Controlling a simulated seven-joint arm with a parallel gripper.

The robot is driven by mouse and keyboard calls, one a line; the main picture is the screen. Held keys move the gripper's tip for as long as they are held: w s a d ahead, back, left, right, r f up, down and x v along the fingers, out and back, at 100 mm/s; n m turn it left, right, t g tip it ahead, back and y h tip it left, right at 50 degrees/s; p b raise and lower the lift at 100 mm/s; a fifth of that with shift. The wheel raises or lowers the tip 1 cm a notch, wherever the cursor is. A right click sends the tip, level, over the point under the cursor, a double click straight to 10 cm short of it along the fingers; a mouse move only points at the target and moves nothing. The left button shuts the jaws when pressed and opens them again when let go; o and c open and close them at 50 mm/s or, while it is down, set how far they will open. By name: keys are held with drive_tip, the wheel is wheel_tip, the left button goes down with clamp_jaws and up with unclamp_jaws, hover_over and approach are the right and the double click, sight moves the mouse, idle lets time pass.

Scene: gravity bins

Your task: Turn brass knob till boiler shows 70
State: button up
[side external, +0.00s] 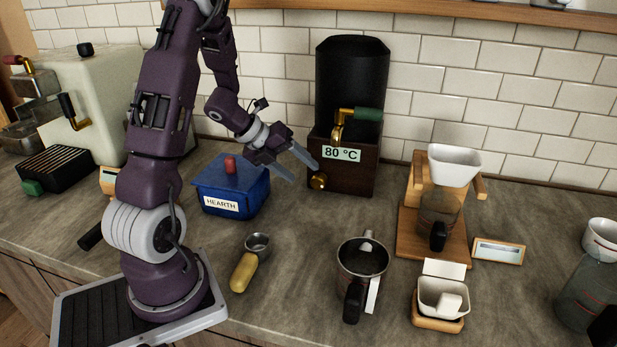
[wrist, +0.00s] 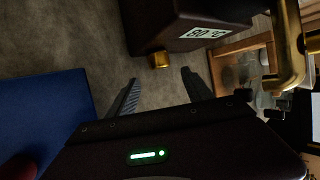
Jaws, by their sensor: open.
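The boiler (side external: 350,85) is a black tank on a dark brown base at the back centre. Its display (side external: 341,154) reads 80 °C and also shows in the wrist view (wrist: 206,33). The round brass knob (side external: 319,181) sits low on the base's front, below the display's left end. In the wrist view the knob (wrist: 159,60) lies ahead of the fingertips, roughly between their lines. My gripper (side external: 303,168) is open and empty, its fingers pointing at the knob. In the wrist view a gap shows between the fingertips (wrist: 160,82) and the knob.
A blue box labelled HEARTH (side external: 235,190) with a red-knobbed lid stands left of my gripper. A brass tap with a green handle (side external: 367,114) juts out above the display. A wooden dripper stand (side external: 403,240) is to the right. A dark jug (side external: 362,262) stands in front.

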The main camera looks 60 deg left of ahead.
sight(317, 176)
drive_tip(key=shift+s+r, duration=0.2)
drive_tip(key=shift+r, duration=0.05)
drive_tip(key=shift+w+d+f+g, duration=0.1)
drive_tip(key=shift+d+f+g, duration=0.45)
drive_tip(key=shift+d+g, duration=0.2)
drive_tip(key=shift+w+d+m+g+y, duration=0.1)
drive_tip(key=shift+w+m+g+y, duration=0.1)
drive_tip(key=shift+m+g+y, duration=0.3)
drive_tip(key=w+f, duration=0.1)
drive_tip(key=w+a+f+y, duration=0.1)
drive_tip(key=w, duration=0.1)
drive_tip(key=w+f+g+y, duration=0.1)
drive_tip(key=w, duration=0.1)
drive_tip(key=shift+w+a+f, duration=0.2)
drive_tip(key=shift+a+f, duration=0.05)
drive_tip(key=shift+f, duration=0.05)
